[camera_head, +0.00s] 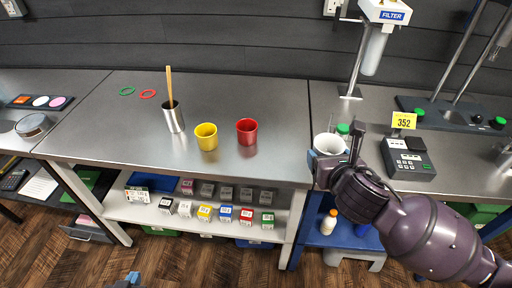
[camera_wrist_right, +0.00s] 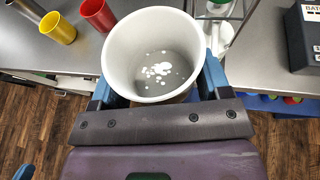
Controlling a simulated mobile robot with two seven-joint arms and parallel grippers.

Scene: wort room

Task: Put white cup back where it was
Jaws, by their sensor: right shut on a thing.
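The white cup (camera_head: 328,145) is at the front edge of the counters, near the seam between the middle and right ones. My right gripper (camera_head: 338,165) is shut on it, with blue fingers on both sides. In the right wrist view the white cup (camera_wrist_right: 118,62) is upright, with white specks on its grey inner bottom. I cannot tell whether its base touches anything. A yellow cup (camera_head: 206,137) and a red cup (camera_head: 247,131) stand on the middle counter. Only a tip of my left gripper (camera_head: 130,279) shows at the bottom edge.
A metal tumbler with a wooden stick (camera_head: 173,117) stands left of the yellow cup. A green-capped item (camera_head: 343,129) is just behind the white cup. A filter stand (camera_head: 372,50) and a grey device (camera_head: 407,157) occupy the right counter. The middle counter (camera_head: 280,165) is clear right of the red cup.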

